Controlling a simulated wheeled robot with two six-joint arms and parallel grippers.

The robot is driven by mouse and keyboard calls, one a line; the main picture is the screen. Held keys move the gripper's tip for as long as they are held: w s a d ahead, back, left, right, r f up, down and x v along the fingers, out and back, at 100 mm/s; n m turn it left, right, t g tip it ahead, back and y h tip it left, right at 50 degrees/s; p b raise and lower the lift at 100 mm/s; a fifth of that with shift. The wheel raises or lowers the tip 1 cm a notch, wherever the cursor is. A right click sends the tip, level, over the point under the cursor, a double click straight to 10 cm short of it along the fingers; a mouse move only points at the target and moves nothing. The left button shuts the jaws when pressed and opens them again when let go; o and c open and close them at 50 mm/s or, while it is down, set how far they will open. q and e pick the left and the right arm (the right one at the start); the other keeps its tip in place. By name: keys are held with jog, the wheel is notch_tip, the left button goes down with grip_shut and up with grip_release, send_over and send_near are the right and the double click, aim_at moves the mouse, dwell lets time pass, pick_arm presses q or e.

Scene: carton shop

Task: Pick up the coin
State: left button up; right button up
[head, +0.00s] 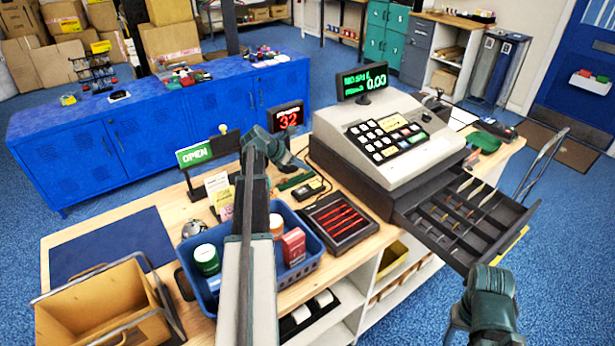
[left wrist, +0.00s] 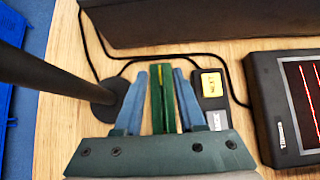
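A thin yellow edge (left wrist: 162,78), possibly the coin standing upright, shows in the slot of a narrow green holder (left wrist: 163,112) in the left wrist view. Its face is not visible. The green holder (head: 294,182) lies on the counter left of the cash register in the head view. My left gripper (left wrist: 161,88) is open, with one blue finger on each side of the holder and visible gaps. It also shows in the head view (head: 290,164), pointing down over the counter. My right gripper is at the lower right near the open drawer; its fingers cannot be made out.
The cash register (head: 385,135) has its drawer (head: 470,215) pulled out. A dark pole base (left wrist: 105,100) stands close left of my left fingers; a black device (left wrist: 211,90) is close right. A black tray (head: 340,222) and blue basket (head: 310,262) are nearer. Cables cross behind.

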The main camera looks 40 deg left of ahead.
pick_arm(q)
jog(key=b+x, duration=0.1)
jog(key=x, duration=0.1)
jog(key=shift+w+f, duration=0.2)
jog(key=shift+f, duration=0.1)
pick_arm(e)
jog(key=shift+f, duration=0.95)
pick_arm(q)
jog(key=shift+s+r, duration=0.1)
grip_shut()
jog(key=shift+r, duration=0.2)
pick_arm(e)
jog(key=shift+r, duration=0.25)
